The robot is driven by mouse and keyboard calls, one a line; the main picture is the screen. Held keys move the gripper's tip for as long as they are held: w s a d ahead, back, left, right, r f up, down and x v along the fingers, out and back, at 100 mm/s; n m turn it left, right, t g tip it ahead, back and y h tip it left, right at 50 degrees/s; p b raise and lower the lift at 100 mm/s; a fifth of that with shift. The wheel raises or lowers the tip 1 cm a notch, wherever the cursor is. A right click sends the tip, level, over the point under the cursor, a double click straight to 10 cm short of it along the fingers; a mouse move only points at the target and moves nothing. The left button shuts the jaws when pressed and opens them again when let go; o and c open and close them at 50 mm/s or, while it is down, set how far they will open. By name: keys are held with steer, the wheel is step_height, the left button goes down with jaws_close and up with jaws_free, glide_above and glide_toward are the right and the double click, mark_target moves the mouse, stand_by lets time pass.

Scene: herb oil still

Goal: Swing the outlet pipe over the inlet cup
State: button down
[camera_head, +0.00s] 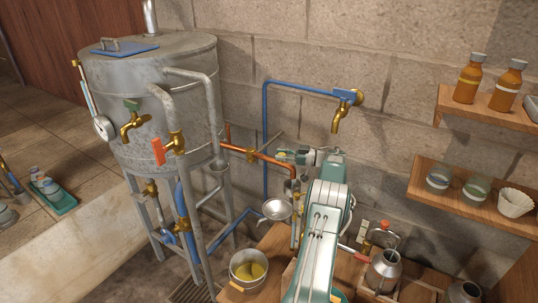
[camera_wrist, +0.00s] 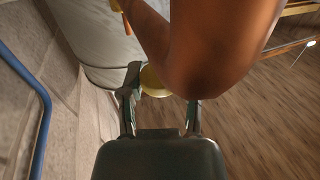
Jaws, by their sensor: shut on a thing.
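The copper outlet pipe (camera_head: 262,156) runs right from the tank, with its end near my gripper. It fills the upper middle of the wrist view (camera_wrist: 222,45). My gripper (camera_head: 283,156) is shut on a small brass-yellow grip (camera_wrist: 153,82) by the pipe; the fingers (camera_wrist: 160,100) stand apart on either side of it. A shallow silver cup (camera_head: 276,209), which looks like the inlet cup, is below and slightly left of the gripper, above the wooden table.
The large metal tank (camera_head: 150,100) stands at left. A blue pipe (camera_head: 266,130) and brass tap (camera_head: 341,115) are on the wall behind. A pot of yellow liquid (camera_head: 248,267) and a metal can (camera_head: 383,272) stand low in front. Shelves (camera_head: 470,190) are at right.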

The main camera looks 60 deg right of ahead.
steer(key=shift+s+d+r, duration=0.1)
steer(key=shift+d+r, duration=0.2)
steer(key=shift+d, duration=0.05)
steer(key=shift+c, duration=1.5)
jaws_free()
steer(key=shift+d, duration=0.15)
steer(key=shift+f, duration=0.25)
steer(key=v, duration=1.2)
steer(key=shift+f, duration=0.15)
